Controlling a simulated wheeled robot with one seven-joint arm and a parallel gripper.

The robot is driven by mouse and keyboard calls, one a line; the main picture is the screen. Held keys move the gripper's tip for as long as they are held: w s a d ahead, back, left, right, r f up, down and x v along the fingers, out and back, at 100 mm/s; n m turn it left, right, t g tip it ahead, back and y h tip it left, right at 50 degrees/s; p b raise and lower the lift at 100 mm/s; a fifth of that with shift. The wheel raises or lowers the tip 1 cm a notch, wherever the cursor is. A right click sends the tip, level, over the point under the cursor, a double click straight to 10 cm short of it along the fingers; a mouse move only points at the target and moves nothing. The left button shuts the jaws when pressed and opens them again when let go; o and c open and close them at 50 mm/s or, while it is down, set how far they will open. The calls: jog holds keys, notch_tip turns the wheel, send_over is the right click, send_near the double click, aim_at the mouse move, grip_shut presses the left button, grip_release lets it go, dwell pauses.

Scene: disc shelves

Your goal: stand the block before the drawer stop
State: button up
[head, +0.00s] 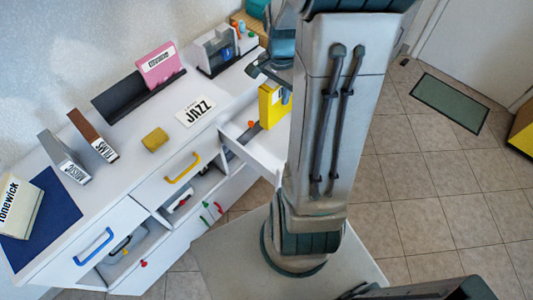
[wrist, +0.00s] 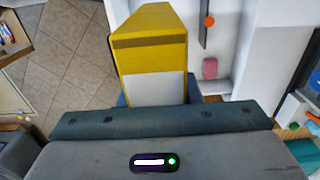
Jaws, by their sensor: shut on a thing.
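A yellow block (head: 270,107) with a white label is in my gripper (head: 284,96), over the open drawer (head: 265,152) at the right of the white cabinet. In the wrist view the yellow block (wrist: 150,57) shows a brown stripe and a white lower face. My gripper (wrist: 155,103) is shut on it; the fingertips are mostly hidden. A dark upright strip (wrist: 204,38) with an orange knob (wrist: 210,21) is in the drawer, apart from the block and right of it in the wrist view; it looks like the drawer stop. The orange knob also shows in the head view (head: 250,124).
On the cabinet top lie a mustard-yellow piece (head: 155,139), a JAZZ card (head: 195,110), a pink case (head: 160,65) in a black holder and grey (head: 63,157) and brown (head: 93,137) cases. A pink object (wrist: 210,68) lies in the drawer. Open tiled floor is at right.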

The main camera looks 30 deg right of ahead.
aim_at(278, 112)
notch_tip(278, 112, down, 8)
jog(key=b, duration=0.7)
jog(key=shift+a+f, duration=0.1)
notch_tip(278, 112, down, 16)
jog(key=b, duration=0.3)
jog(key=shift+r, duration=0.2)
jog(key=shift+f+b, duration=0.1)
jog(key=shift+b, duration=0.2)
jog(key=shift+f, duration=0.15)
jog(key=o, duration=1)
jog(key=shift+c, duration=0.2)
jog(key=shift+r, duration=0.2)
